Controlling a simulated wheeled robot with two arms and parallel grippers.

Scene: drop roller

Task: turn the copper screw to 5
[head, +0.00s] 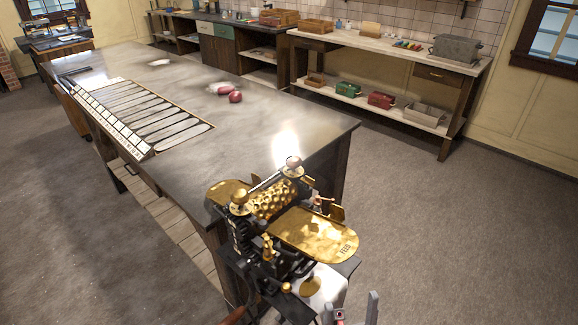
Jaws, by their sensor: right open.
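The brass drop roller machine (272,204) stands at the near corner of the long table. It has dimpled rollers and a flat brass feed plate (318,235) marked FEED. A small copper-coloured part (320,201), which looks like the copper screw, sits at the right end of the rollers. Its scale and setting are too small to read. My right gripper (350,311) shows at the bottom edge, its two grey fingers apart and empty. It is below and in front of the feed plate, clear of the copper part. My left gripper is not in view.
The long grey table (270,110) holds a tray with long moulds (150,115) and red lumps (235,96). A side bench (390,50) with boxes and a metal bin stands at the back wall. The floor right of the machine is clear.

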